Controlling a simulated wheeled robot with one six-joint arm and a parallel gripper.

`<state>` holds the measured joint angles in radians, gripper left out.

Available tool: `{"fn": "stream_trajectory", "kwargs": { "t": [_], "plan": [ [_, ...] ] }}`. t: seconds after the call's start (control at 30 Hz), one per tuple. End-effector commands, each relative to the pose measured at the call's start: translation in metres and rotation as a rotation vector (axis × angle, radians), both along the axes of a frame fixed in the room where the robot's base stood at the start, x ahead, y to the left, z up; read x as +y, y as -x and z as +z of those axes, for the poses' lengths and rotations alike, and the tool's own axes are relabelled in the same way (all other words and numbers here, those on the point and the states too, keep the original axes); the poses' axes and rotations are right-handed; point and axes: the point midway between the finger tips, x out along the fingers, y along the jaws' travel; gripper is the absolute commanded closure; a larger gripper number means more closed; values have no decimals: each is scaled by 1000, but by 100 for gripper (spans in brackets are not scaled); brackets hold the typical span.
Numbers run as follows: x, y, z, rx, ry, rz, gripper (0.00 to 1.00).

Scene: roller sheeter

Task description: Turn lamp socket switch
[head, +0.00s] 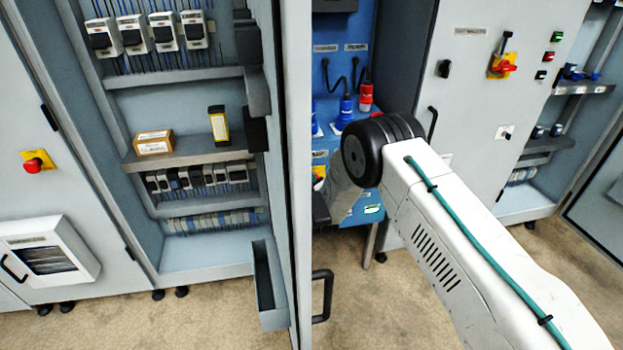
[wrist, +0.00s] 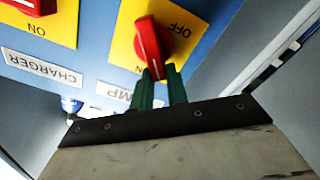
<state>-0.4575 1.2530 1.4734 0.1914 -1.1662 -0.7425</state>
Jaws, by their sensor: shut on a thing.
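The lamp socket switch is a red rotary knob (wrist: 149,42) on a yellow plate (wrist: 188,22) with OFF and ON markings, seen upside down in the wrist view. A partly hidden label (wrist: 112,92) ending in "MP" sits beside it. My gripper (wrist: 158,71) has two green fingers shut on the near end of the knob, one on each side. The knob stands slightly tilted in the picture. In the head view my arm reaches to the blue panel (head: 326,88) and hides the switch and gripper.
A second red switch (wrist: 38,4) with a CHARGER label (wrist: 42,68) is close by on the left in the wrist view. Blue (head: 345,108) and red (head: 366,95) plugs with cables hang on the panel. An open grey cabinet door (head: 291,150) stands left of my arm.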

Motion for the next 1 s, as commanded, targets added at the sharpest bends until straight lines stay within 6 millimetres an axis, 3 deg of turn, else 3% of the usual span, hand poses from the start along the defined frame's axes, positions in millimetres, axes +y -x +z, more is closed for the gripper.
{"fn": "stream_trajectory", "kwargs": {
  "t": [0.03, 0.7, 1.0],
  "plan": [
    [-2, 5, -11, 8, 47, -1, 100],
    [2, 6, -26, -161, 638, -5, 100],
    [0, 5, -30, -210, 810, -8, 100]
  ]
}}
